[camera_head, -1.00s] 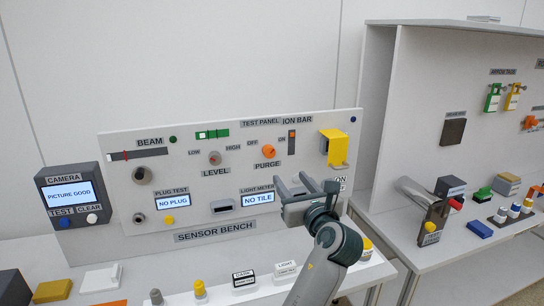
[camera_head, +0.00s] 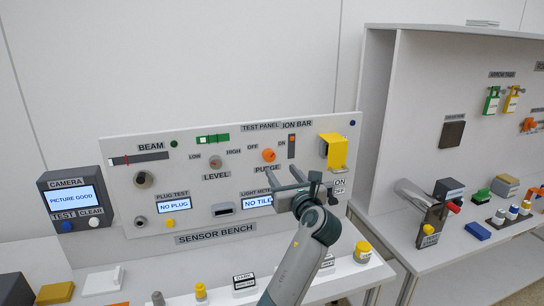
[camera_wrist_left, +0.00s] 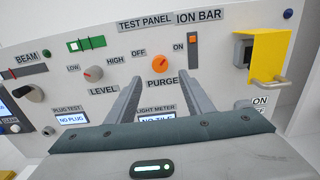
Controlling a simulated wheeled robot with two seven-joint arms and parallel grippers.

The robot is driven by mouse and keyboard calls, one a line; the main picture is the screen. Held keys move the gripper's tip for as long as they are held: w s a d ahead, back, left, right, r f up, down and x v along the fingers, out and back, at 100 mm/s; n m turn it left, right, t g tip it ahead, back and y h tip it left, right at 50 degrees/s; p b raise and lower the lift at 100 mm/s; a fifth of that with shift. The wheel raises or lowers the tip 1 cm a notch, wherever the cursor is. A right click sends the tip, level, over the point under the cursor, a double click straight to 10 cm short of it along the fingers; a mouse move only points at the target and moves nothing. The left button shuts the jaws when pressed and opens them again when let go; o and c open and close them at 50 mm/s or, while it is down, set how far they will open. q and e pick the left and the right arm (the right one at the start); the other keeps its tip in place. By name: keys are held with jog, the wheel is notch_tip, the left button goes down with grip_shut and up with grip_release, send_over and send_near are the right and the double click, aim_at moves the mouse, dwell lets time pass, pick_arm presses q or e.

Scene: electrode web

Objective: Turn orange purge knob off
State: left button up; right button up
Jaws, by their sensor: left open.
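The orange purge knob (camera_head: 269,155) is on the sensor bench's upright panel, above the PURGE label, with OFF to its left and ON to its right. It also shows in the left wrist view (camera_wrist_left: 160,64), where its pointer line seems to lean to the upper right, though it is small. My left gripper (camera_head: 284,177) is open and empty, below and in front of the knob. In the left wrist view its two fingers (camera_wrist_left: 161,80) point at the panel, with the knob just beyond and between their tips. They appear apart from it. My right gripper is not in view.
The level knob (camera_head: 215,163) is left of the purge knob. The ion bar switch (camera_head: 292,145) and a yellow cover with a handle (camera_head: 335,150) are to its right. The light meter display (camera_head: 257,201) is below, partly hidden by my gripper. A second bench (camera_head: 440,245) stands at right.

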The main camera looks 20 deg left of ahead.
aim_at(270, 156)
pick_arm(q)
jog(key=p+x, duration=0.2)
jog(key=x, duration=0.8)
jog(key=shift+a, duration=0.1)
jog(key=shift+c, duration=0.5)
jog(key=c, duration=0.9)
